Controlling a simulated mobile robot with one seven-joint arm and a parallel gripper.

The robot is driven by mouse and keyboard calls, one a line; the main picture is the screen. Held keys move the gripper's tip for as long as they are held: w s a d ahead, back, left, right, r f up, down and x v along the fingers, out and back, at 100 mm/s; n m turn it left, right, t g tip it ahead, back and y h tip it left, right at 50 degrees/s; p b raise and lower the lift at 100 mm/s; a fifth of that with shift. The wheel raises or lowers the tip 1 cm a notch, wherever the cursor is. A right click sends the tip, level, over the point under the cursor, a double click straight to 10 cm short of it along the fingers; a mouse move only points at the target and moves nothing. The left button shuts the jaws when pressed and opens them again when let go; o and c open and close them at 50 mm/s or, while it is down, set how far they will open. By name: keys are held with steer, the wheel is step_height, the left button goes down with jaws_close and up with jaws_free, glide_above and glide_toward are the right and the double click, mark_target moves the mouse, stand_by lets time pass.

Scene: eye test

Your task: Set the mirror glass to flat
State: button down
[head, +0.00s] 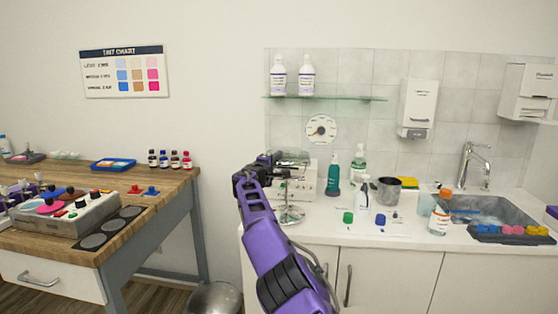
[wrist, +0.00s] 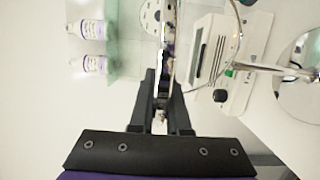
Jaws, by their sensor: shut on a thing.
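The mirror is a round glass (head: 292,156) held in a thin curved metal yoke on a stem, above a round shiny base (head: 290,214) on the counter. In the wrist view the glass (wrist: 173,45) shows almost edge-on as a thin strip, close to level; I cannot tell whether it is exactly flat. The yoke (wrist: 239,35) curves below it, and the base (wrist: 299,80) is at the right edge. My gripper (head: 268,160) is at the left side of the mirror, with its fingers (wrist: 163,88) shut on the glass's edge. The exact contact is partly hidden by the fingers.
A white instrument (head: 302,184) stands close behind the mirror. A green bottle (head: 333,177), a steel beaker (head: 388,191) and small coloured caps stand to the right. A glass shelf (head: 330,98) with two bottles is above. A wooden bench (head: 165,183) is at left.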

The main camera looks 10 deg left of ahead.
steer(key=shift+d, duration=0.1)
steer(key=c, duration=0.9)
jaws_free()
steer(key=shift+s+a, duration=0.55)
steer(key=shift+s+d+p, duration=0.1)
steer(key=shift+s+p, duration=0.35)
steer(key=shift+s, duration=0.3)
steer(key=b+v, duration=0.2)
steer(key=v, duration=1.2)
steer(key=shift+s, duration=0.3)
